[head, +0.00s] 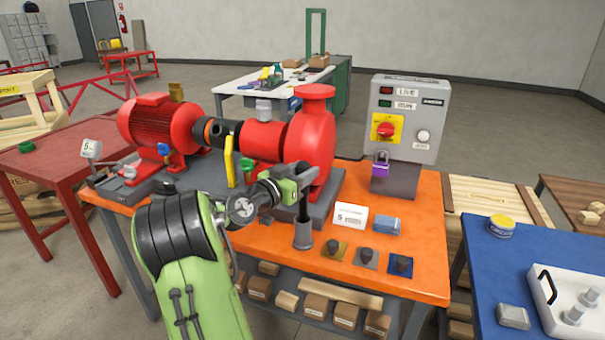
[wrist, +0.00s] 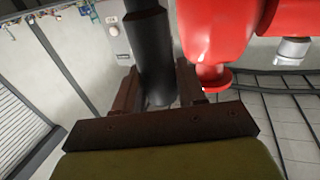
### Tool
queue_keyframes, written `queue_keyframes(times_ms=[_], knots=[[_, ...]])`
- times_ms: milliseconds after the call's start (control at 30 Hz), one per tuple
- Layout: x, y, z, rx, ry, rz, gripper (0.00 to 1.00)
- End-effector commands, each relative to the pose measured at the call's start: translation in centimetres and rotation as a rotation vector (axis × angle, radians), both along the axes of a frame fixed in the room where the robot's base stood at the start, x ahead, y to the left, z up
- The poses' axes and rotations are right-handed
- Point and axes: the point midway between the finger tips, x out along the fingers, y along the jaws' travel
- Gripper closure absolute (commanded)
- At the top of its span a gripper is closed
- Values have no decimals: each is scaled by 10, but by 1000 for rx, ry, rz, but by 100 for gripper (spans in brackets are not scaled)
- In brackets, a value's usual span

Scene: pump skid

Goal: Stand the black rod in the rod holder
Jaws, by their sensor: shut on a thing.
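My gripper (head: 300,172) is shut on the black rod (head: 303,208) near its upper end, over the front of the orange table. The rod hangs upright and also shows between the jaws in the wrist view (wrist: 147,45). Below it is a short, wider dark grey cup, which looks like the rod holder (head: 302,241), on the table top. In the head view the rod's lower end meets the cup's mouth; I cannot tell whether it is inside or just above. The wrist view does not show the holder clearly.
The red pump (head: 312,135) stands close behind my gripper, with the red motor (head: 160,125) to its left. A white sign card (head: 350,216), a blue block (head: 387,225) and three coloured plates with dark knobs (head: 366,256) lie right of the cup. A grey control box (head: 405,120) stands behind.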

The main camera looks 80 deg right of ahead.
Motion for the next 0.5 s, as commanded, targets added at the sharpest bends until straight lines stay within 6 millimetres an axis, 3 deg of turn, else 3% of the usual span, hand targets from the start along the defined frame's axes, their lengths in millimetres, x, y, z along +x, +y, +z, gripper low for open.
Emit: queue_keyframes(times_ms=[233,267,433,500], knots=[[0,0,1,-4,-1,0,100],[0,0,1,-4,-1,0,57],[0,0,1,-3,-1,0,31],[0,0,1,-2,0,0,30]])
